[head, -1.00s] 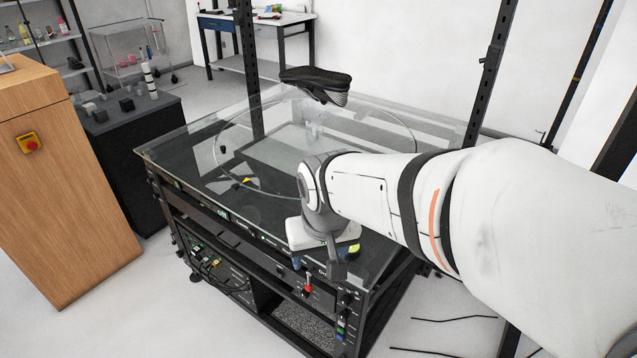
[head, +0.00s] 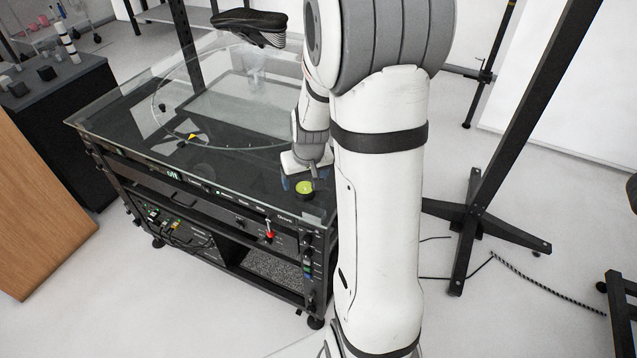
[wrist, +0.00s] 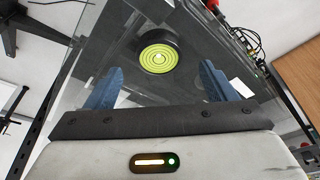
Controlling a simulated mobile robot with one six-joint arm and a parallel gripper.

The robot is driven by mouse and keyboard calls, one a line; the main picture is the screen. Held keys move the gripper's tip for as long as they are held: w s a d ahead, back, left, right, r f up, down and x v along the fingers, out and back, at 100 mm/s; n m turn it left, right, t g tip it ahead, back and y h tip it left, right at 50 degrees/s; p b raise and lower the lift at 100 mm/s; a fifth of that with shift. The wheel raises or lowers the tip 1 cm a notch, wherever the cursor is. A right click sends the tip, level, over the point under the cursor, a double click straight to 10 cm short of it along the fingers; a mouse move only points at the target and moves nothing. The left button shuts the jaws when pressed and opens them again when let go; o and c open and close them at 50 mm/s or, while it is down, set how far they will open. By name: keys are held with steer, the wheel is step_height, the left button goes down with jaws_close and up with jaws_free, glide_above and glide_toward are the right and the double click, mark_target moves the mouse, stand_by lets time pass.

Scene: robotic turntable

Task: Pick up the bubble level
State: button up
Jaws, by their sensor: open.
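The bubble level is a small round disc with a yellow-green ringed face and a dark rim. In the head view the bubble level (head: 304,187) lies near the front right corner of the glass-topped turntable rig (head: 120,112). My gripper (head: 299,184) is right above or beside it there, partly covered by my arm. In the wrist view the bubble level (wrist: 158,56) sits just beyond the blue fingertips, centred between them. My gripper (wrist: 158,75) is open with nothing between its fingers.
A yellow and black piece (head: 191,138) is on the glass to the left. A red-topped lever (head: 270,230) is on the rig's front. A wooden cabinet (head: 40,215) stands at the left, and a black stand (head: 470,215) at the right.

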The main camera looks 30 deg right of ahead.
mark_target(304, 187)
steer(key=shift+x, duration=1.6)
steer(key=shift+s, duration=0.1)
steer(key=c, duration=1.1)
